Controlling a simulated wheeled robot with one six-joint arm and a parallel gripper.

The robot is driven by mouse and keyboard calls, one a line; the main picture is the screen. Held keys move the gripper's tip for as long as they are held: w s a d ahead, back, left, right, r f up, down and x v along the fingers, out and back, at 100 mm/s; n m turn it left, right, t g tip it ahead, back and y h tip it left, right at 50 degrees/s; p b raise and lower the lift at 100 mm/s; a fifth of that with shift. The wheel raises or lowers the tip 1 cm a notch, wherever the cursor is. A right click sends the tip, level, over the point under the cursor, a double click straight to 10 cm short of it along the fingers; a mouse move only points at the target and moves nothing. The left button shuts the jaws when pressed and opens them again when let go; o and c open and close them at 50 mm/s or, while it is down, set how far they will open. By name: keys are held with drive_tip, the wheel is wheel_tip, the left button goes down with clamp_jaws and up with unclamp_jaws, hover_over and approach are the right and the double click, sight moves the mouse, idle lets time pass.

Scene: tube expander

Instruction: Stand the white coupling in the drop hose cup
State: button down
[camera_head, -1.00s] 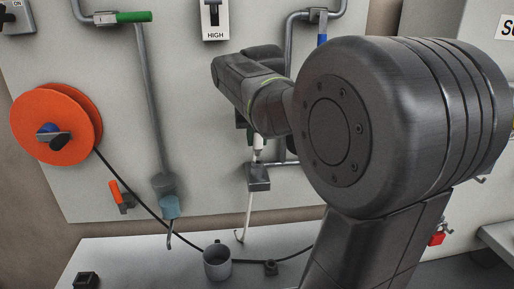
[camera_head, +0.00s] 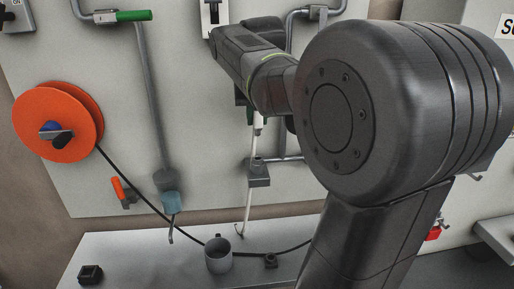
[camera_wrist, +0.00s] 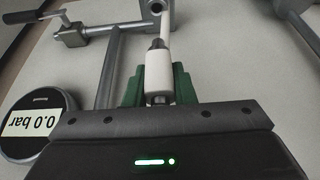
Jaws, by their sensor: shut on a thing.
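The white coupling (camera_wrist: 158,70) is between the green jaws of my gripper (camera_wrist: 155,90) in the wrist view, with a white hose running from its far end. In the head view, the coupling (camera_head: 258,122) shows just below my gripper (camera_head: 250,116), above a grey bracket (camera_head: 259,174) on the panel. My gripper is shut on it, partly hidden by my arm. A grey cup (camera_head: 218,260), apparently the drop hose cup, stands upright on the bench, below and left of the coupling. Its inside is mostly hidden.
An orange reel (camera_head: 55,122) is on the panel at left; its black cable crosses behind the cup. A black block (camera_head: 90,274) sits on the bench (camera_head: 150,262). A gauge (camera_wrist: 38,123) reads 0.0 bar.

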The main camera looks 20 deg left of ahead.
drive_tip(key=shift+r, duration=0.45)
